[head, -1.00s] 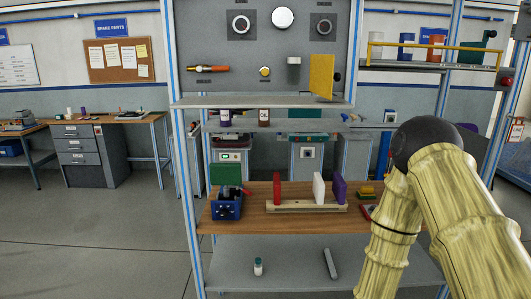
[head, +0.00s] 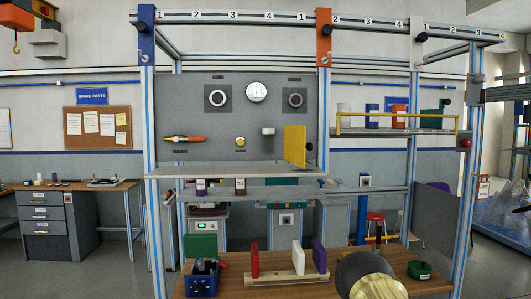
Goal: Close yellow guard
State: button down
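The yellow guard (head: 295,146) is a flat upright plate at the lower right of the grey back panel (head: 182,103). A grey cylindrical fitting (head: 268,140) sits on the panel just left of the guard. My gripper is not in view. Only a yellowish link of my arm with a dark round joint shows at the bottom, below and right of the guard and apart from it.
A grey shelf (head: 215,172) runs below the panel. The wooden worktop (head: 232,286) holds a blue bin (head: 201,280), a rack with upright red, white and purple plates, and a green round item (head: 419,269). A shelf with a yellow rail (head: 398,131) is at right.

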aim_at(294, 136)
jog(key=z, duration=2.3)
jog(key=i, duration=2)
jog(key=u, duration=3.3)
